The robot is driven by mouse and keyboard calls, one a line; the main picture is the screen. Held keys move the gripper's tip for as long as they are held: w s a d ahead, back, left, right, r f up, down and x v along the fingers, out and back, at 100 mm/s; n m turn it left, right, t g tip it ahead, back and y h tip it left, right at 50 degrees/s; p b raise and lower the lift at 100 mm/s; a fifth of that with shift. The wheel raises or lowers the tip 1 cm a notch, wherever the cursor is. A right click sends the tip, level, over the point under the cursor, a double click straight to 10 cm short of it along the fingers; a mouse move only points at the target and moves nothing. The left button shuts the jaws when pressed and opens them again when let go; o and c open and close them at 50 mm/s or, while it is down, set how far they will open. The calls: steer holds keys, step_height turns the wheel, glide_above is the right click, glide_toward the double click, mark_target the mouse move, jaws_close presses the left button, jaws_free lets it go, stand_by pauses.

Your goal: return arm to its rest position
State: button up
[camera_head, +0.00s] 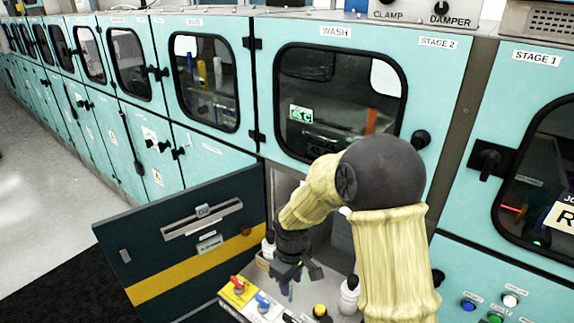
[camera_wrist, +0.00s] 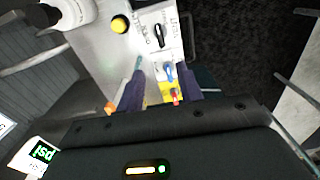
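My gripper (camera_head: 299,276) hangs at the end of my bent, yellow-sleeved arm, in front of the open lower compartment under the WASH door. It points down over the control shelf (camera_head: 250,307). In the wrist view, the two dark fingers of my gripper (camera_wrist: 160,80) stand apart, with nothing seen held between them. Past the fingertips lie a blue handle (camera_wrist: 168,72) and a red handle (camera_wrist: 175,94) on the shelf panel. A teal item (camera_wrist: 138,66) shows near the left finger; I cannot tell what it is.
An open dark drawer-front door (camera_head: 185,240) with a yellow stripe sticks out left of the arm. A white bottle (camera_head: 349,294) and a yellow knob (camera_head: 320,310) stand right of the gripper. The teal cabinet with WASH window (camera_head: 340,98) rises behind. Floor at left is clear.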

steer(key=s+d+r+m+t+p, duration=0.2)
steer(key=s+d+r+m+p, duration=0.1)
steer(key=s+d+r+m, duration=0.7)
steer(key=s+d+r, duration=0.1)
steer(key=s+d, duration=0.1)
steer(key=d, duration=0.1)
steer(key=shift+s+d+t, duration=0.2)
steer(key=shift+d+t, duration=0.1)
stand_by(0.5)
